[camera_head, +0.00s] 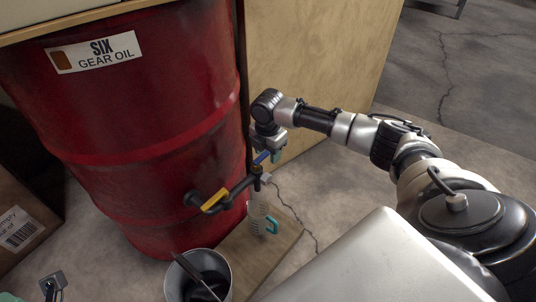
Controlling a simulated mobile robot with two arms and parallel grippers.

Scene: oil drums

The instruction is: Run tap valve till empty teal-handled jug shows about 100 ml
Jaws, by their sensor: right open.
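A red drum (150,110) labelled SIX GEAR OIL has a dark outlet pipe low on its right side. The pipe carries a yellow lever (215,201) and, farther out, a blue lever (262,157). The pale jug (256,215) with a teal handle (272,225) stands upright below the pipe's outer end; its contents are too small to read. My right gripper (271,155) is open at the blue lever, pointing down; I cannot tell if its fingers touch the lever. Part of my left gripper (53,285) shows at the bottom left, its jaws unclear.
The jug stands on a wooden board (285,238). A grey bucket (222,272) with a dark stick in it is in front, left of the jug. A plywood panel (310,65) rises behind my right arm. A cardboard box (20,220) is at the left. Cracked concrete floor lies open at the right.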

